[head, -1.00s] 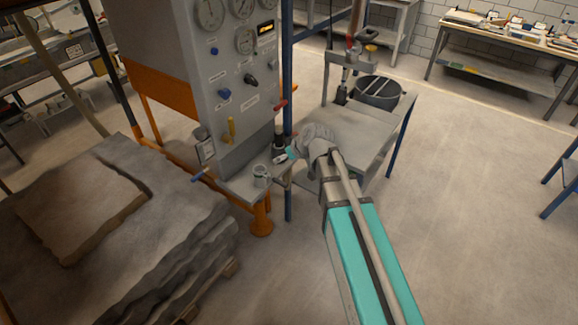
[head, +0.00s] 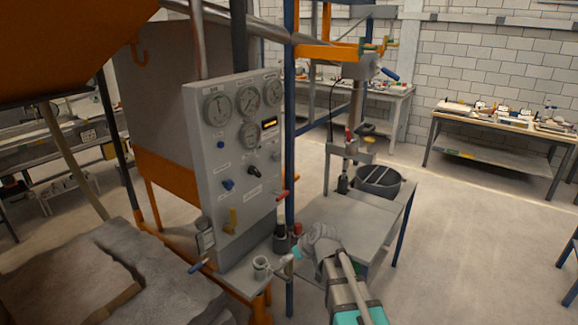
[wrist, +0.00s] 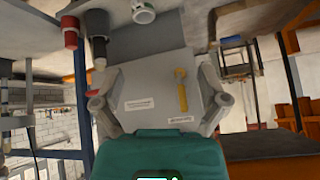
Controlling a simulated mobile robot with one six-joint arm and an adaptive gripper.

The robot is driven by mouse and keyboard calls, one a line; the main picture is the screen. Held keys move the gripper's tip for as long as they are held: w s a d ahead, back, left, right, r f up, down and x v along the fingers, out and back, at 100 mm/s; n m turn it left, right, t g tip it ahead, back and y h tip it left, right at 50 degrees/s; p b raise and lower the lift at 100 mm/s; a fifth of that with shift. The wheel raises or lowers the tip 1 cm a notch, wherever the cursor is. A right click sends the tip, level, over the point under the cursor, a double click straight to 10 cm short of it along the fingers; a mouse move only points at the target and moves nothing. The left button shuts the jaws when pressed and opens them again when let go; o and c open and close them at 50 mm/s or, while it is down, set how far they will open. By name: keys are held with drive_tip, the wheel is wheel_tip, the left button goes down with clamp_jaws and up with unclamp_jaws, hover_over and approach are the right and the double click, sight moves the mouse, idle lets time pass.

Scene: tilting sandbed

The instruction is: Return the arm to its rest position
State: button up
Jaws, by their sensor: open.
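My arm comes up from the bottom right of the head view, and my gripper (head: 284,262) is at the small shelf in front of the gauge panel (head: 225,170). In the wrist view my gripper (wrist: 160,68) has its two fingers spread wide with nothing between them. The panel face with a yellow lever (wrist: 181,90) lies beyond the fingers. A light grey mug (head: 261,267) stands on the shelf just left of my gripper; it also shows at the top of the wrist view (wrist: 143,12), apart from the fingers.
A dark bottle (head: 280,238) and a red-topped item (head: 297,232) stand behind my gripper. A blue post (head: 290,120) rises beside the panel. A grey side table (head: 345,222) with a black bucket (head: 378,182) is to the right. Open floor (head: 470,240) lies farther right.

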drive_tip(key=s+d+f+m+g+h+b, duration=0.2)
drive_tip(key=s+d+f+m, duration=0.1)
drive_tip(key=s+d, duration=0.5)
drive_tip(key=s+d+f+m+g+h+b, duration=0.2)
drive_tip(key=s+d+f+m+g+h, duration=0.1)
drive_tip(key=s+d, duration=0.4)
drive_tip(key=shift+s+d+f+m, duration=0.4)
drive_tip(key=shift+s+f+m, duration=0.25)
drive_tip(key=shift+f, duration=0.25)
idle(1.5)
